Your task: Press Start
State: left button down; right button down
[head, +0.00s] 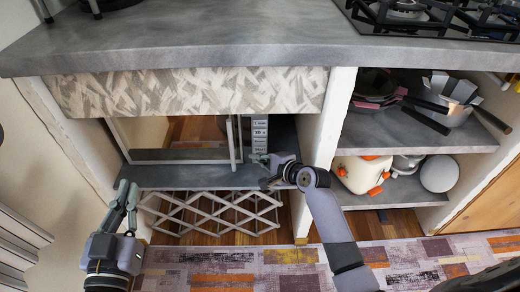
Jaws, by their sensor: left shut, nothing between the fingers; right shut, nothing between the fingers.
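A microwave (150,133) with a glass door and a light upright handle (234,140) stands in the left bay under the counter. Its control panel (259,132) is a narrow column of pale buttons right of the handle. The labels are too small to read, so I cannot tell which is Start. My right gripper (268,172) is shut and empty at the lower end of the panel, hiding part of that area. I cannot tell whether it touches a button. My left gripper (128,193) is shut and empty, low at the left, apart from the microwave.
The grey countertop (220,40) overhangs the bay, with a gas hob (430,15) at right. A lattice rack (215,212) sits below the microwave shelf. A white partition (328,115) separates the right shelves, which hold pans (375,88) and an orange-white appliance (358,173).

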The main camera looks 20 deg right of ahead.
jog(key=shift+w+d, duration=0.1)
jog(key=shift+w, duration=0.3)
pick_arm(q)
notch_tip(320, 180, down, 2)
jog(key=shift+s+a+f+g+y, duration=0.15)
jog(key=shift+f+g+y, duration=0.15)
jog(key=shift+g, duration=0.3)
jog(key=shift+r+p, duration=0.2)
jog(key=shift+p, duration=0.1)
pick_arm(e)
jog(key=shift+w, duration=0.15)
